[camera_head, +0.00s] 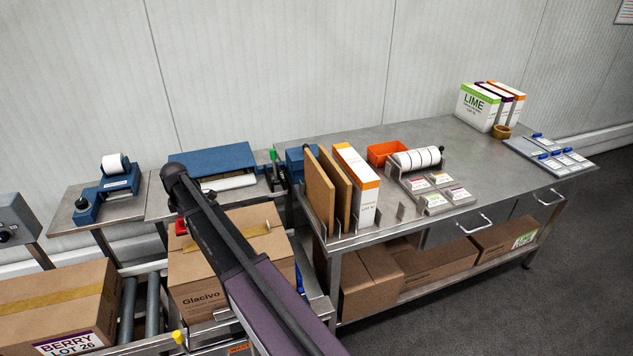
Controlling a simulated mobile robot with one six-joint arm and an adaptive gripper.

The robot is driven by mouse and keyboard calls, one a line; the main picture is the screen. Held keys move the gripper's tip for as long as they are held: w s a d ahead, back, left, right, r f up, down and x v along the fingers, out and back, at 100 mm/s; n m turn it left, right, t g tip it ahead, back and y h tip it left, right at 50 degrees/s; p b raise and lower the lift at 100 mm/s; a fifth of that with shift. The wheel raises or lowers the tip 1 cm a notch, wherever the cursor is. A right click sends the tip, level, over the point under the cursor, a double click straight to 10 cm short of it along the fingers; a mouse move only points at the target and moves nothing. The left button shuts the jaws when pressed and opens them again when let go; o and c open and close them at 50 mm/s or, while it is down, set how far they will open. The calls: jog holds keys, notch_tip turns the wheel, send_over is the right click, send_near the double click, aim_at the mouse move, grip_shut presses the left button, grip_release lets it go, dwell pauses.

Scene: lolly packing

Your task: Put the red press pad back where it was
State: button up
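A small red piece (181,227) shows at the back left of the Glacivo carton, just left of my arm. It may be the red press pad, but it is too small and too much covered to be sure. The brown Glacivo carton (200,275) stands closed on the conveyor, with my dark arm crossing in front of it. My gripper cannot be made out; the arm's own links cover the area behind them. I cannot see whether anything is held.
A blue machine (215,158) and a tape dispenser (108,192) stand behind the conveyor. A Berry carton (50,300) is at left.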

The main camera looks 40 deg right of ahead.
notch_tip(320, 180, up, 18)
jog(key=p, duration=1.7)
jog(key=shift+r, duration=0.15)
jog(key=shift+a, duration=0.15)
